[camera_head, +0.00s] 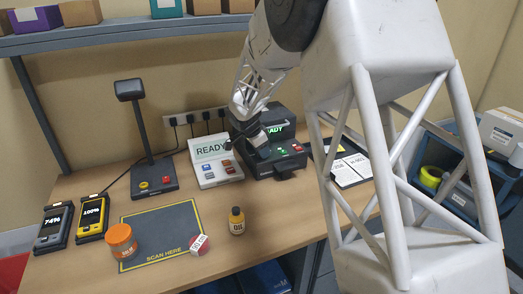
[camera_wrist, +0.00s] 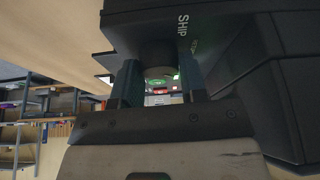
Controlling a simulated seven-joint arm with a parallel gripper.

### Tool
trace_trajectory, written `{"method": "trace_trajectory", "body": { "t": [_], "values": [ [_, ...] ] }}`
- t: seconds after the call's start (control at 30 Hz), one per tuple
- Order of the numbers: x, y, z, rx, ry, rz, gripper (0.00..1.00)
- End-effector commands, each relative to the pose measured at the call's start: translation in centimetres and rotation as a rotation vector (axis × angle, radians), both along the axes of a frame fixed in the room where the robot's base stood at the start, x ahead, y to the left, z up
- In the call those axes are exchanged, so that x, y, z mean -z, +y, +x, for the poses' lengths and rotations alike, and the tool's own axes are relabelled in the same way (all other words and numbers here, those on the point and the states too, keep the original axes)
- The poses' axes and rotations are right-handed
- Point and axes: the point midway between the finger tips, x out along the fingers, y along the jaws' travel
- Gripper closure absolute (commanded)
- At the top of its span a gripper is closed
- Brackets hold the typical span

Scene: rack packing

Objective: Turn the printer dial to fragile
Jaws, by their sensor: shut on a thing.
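The black label printer (camera_head: 287,166) stands at the back of the bench, with green READY text on its screen and a green and a red button on its front. My gripper (camera_head: 252,138) is at the printer's left side and is shut on the printer dial. In the wrist view both fingers of my gripper (camera_wrist: 161,84) reach to the printer's dark face (camera_wrist: 240,30), one on each side of the dial (camera_wrist: 158,72). The word SHIP shows beside the fingers, with another label partly hidden. The dial's pointer and the fragile mark cannot be made out.
A white READY panel (camera_head: 215,160) stands close left of the printer. A clipboard (camera_head: 350,168) lies right.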

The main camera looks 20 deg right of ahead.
Motion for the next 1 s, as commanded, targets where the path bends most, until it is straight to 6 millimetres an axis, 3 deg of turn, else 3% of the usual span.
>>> {"method": "trace_trajectory", "body": {
  "t": [0.1,0.13,0.27,0.67,1.0],
  "values": [
    [0.1,0.0,0.0,-0.001,0.001,0.0,0.84],
    [0.1,0.0,0.0,-0.001,0.001,0.0,0.58],
    [0.1,0.0,0.0,-0.001,0.0,0.0,0.38],
    [-0.3,0.1,0.0,-0.001,-0.001,0.0,0.37],
    [-3.3,1.4,-0.1,-0.003,-0.002,-0.001,0.37]
  ]
}}
